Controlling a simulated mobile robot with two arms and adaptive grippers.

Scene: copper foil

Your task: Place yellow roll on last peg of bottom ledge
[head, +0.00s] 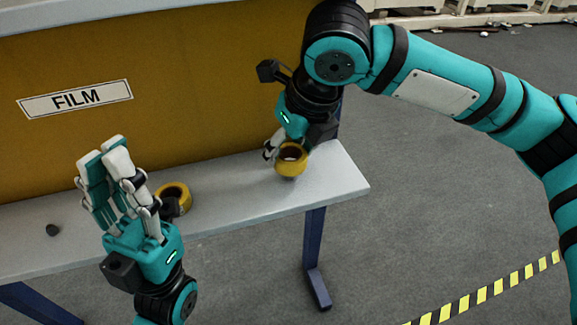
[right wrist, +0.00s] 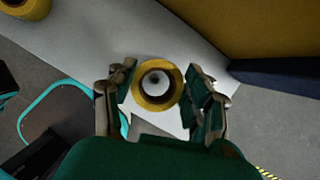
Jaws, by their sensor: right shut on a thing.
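A yellow roll (head: 290,171) is held by my right gripper (head: 281,148) at the right end of the white ledge (head: 330,178). In the right wrist view the roll (right wrist: 157,104) sits between the fingers of my right gripper (right wrist: 160,92), its hole facing the camera. A small dark spot, perhaps a peg, shows through the hole. I cannot tell whether the roll touches the ledge. A second yellow roll (head: 178,188) is on the ledge further left, partly behind my left gripper (head: 103,148). My left gripper is empty, its fingers extended and open.
A blue leg (head: 315,250) supports the right end. The grey floor at right is clear up to striped tape (head: 485,293).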

